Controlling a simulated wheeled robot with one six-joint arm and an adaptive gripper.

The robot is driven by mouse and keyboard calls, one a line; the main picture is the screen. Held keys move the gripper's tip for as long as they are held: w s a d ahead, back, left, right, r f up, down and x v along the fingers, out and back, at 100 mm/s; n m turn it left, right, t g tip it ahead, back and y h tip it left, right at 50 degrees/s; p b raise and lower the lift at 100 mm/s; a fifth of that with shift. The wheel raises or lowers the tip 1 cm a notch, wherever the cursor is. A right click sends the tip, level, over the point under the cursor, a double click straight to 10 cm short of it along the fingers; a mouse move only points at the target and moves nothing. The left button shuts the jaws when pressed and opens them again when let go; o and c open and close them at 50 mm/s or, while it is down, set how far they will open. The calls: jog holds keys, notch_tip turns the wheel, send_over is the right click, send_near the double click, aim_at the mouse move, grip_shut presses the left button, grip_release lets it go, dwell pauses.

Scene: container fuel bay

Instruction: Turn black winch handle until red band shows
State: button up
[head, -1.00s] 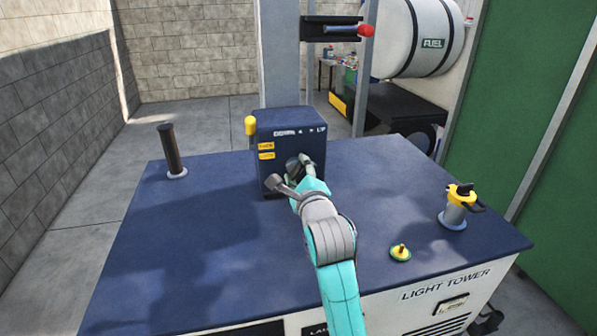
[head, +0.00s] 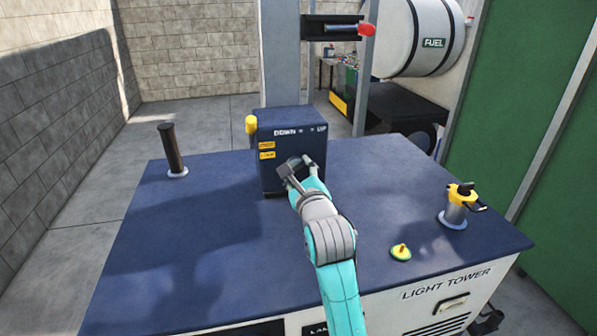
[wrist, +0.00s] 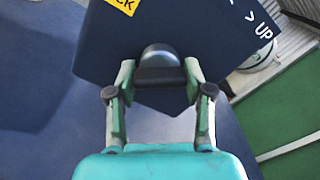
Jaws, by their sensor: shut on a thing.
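The dark blue winch box (head: 288,135) stands on the blue deck of the light tower, with DOWN and UP lettering and yellow labels on its face. My gripper (head: 295,172) is at the lower front of the box. In the wrist view, its two fingers (wrist: 159,80) are shut on the black winch handle (wrist: 158,75), which lies crosswise between them in front of a grey rounded hub (wrist: 160,56). My gripper and arm hide part of the handle in the head view. I see no red band on the winch.
A yellow knob (head: 252,125) sits at the box's upper left corner. A dark post (head: 172,150) stands at the deck's left. A yellow-topped filler (head: 459,205) and a small yellow cap (head: 400,251) are at the right. A mast (head: 281,55) rises behind the box.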

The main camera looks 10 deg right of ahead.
jog(key=shift+f, duration=0.1)
jog(key=o, duration=1.2)
jog(key=shift+c, duration=0.2)
jog(key=shift+s, duration=0.15)
jog(key=s, duration=1.1)
jog(key=shift+s+d, duration=0.35)
